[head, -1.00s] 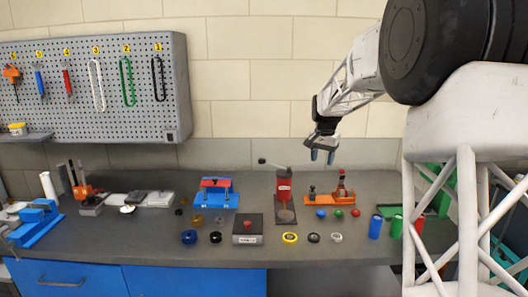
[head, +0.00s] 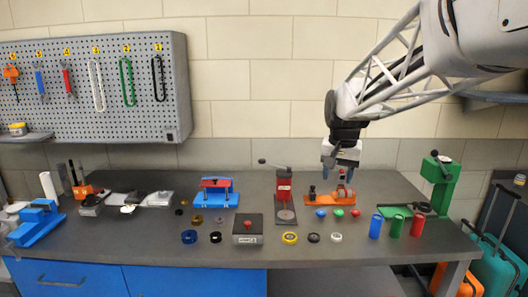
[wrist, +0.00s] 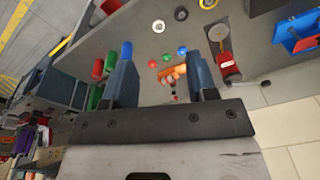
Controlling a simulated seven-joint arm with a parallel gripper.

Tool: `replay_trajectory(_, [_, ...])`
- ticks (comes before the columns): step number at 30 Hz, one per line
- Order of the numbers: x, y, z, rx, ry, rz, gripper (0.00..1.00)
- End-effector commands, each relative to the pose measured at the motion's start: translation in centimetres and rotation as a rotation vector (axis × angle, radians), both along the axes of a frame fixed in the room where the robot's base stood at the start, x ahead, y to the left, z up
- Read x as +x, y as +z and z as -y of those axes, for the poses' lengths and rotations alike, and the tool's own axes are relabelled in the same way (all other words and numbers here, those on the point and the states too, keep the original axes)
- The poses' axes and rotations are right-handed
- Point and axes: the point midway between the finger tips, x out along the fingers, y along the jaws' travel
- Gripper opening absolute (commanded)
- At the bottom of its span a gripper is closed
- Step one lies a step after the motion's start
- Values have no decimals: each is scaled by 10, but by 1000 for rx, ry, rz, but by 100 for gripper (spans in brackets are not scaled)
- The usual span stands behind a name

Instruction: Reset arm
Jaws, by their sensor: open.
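My gripper (head: 340,170) is open and empty above the back right part of the bench, over the orange fixture (head: 328,198). In the wrist view its two blue-grey fingers (wrist: 163,85) stand wide apart. The orange fixture shows between them in the wrist view (wrist: 172,74), farther down on the bench. The arm reaches in from the upper right in the head view.
A red press (head: 284,190) stands left of the orange fixture, and a green press (head: 440,180) stands to the right. Blue, green and red cylinders (head: 396,226) stand at the front right. Several small rings and caps lie along the front. A pegboard (head: 95,85) hangs at the left.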

Motion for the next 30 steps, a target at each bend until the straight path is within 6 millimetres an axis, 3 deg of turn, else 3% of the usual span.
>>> replay_trajectory(14, [-118, -9, -5, -17, 104, 33, 52])
replay_trajectory(30, [-244, -47, -8, -40, 223, 68, 52])
